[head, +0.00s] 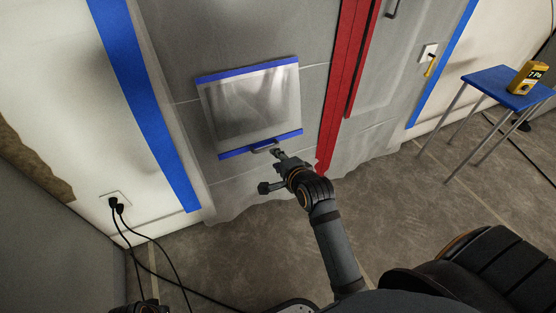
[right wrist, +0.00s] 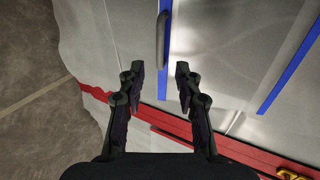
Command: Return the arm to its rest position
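My right arm reaches up from the lower middle of the head view toward a plastic-covered wall. My right gripper (head: 277,152) is close below the handle (head: 265,147) at the bottom edge of a clear panel (head: 240,108) with blue tape along its top and bottom. In the right wrist view the right gripper (right wrist: 160,72) is open, with nothing between its fingers. The dark handle (right wrist: 161,40) lies just beyond the fingertips there, apart from them. Only a small dark piece at the bottom left edge of the head view may be my left arm; the left gripper's fingers do not show.
Red strips (head: 343,80) run down the plastic sheet right of the panel. A blue stool (head: 497,86) holding a yellow meter (head: 527,78) stands at the right. Black cords run from a wall outlet (head: 115,199) to the floor at the left. Floor in front is bare.

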